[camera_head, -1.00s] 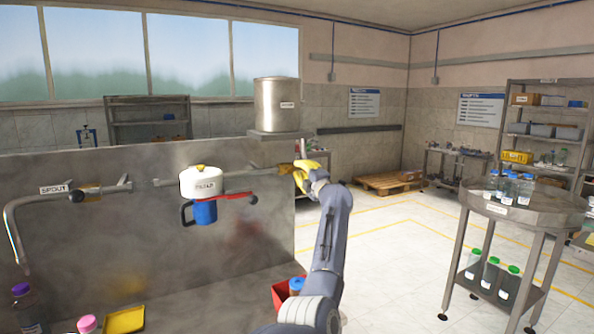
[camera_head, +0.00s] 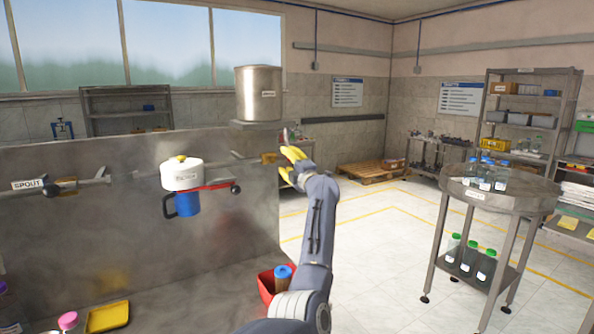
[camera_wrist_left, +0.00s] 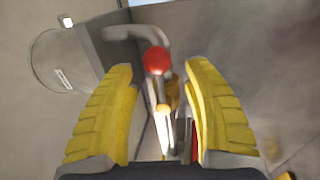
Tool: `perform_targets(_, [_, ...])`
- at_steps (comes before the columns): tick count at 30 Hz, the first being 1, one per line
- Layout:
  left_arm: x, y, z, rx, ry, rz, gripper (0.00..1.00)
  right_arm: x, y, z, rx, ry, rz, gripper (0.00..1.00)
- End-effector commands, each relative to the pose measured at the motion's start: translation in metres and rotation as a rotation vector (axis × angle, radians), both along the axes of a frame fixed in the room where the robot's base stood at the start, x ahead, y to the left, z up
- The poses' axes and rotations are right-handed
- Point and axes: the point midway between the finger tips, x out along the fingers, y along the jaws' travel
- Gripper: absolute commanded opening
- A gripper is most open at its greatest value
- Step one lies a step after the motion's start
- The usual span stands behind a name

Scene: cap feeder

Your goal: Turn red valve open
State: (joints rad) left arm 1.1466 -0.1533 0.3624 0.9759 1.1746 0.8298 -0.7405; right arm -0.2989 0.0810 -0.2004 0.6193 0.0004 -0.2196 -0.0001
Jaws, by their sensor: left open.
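A red ball knob (camera_wrist_left: 156,60) on a grey bent handle shows between the fingertips in the left wrist view, with a brass valve body (camera_wrist_left: 172,92) behind it. In the head view a brass fitting (camera_head: 268,158) sits on the pipe below the steel tank (camera_head: 259,93); a small red spot (camera_head: 285,135) shows just above my gripper. My left gripper (camera_head: 288,160) has yellow fingers and is open, close by this fitting. In the wrist view the fingers (camera_wrist_left: 165,95) stand apart on either side of the knob; contact cannot be told. My right gripper is out of view.
A red bin (camera_head: 266,287), yellow tray (camera_head: 107,316) and pink-capped bottle (camera_head: 68,321) are below. A round-topped bottle cart (camera_head: 500,196) stands right.

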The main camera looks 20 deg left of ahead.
Motion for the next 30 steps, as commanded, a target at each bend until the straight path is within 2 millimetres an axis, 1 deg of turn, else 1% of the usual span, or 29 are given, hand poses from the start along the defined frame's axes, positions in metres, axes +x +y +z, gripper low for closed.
perform_targets(9, [-0.031, -0.043, -0.011, -0.002, -0.001, -0.002, 0.5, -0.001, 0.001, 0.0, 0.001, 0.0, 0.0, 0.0])
perform_targets(16, [-0.05, -0.07, -0.018, -0.002, 0.0, -0.003, 0.5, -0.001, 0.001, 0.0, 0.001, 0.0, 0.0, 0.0])
perform_targets(22, [-0.059, -0.082, -0.021, -0.001, 0.001, -0.002, 0.5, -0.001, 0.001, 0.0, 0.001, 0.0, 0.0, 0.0])
perform_targets(30, [-0.062, -0.085, -0.021, 0.001, 0.001, -0.002, 0.5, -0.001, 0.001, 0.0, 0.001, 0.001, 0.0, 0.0])
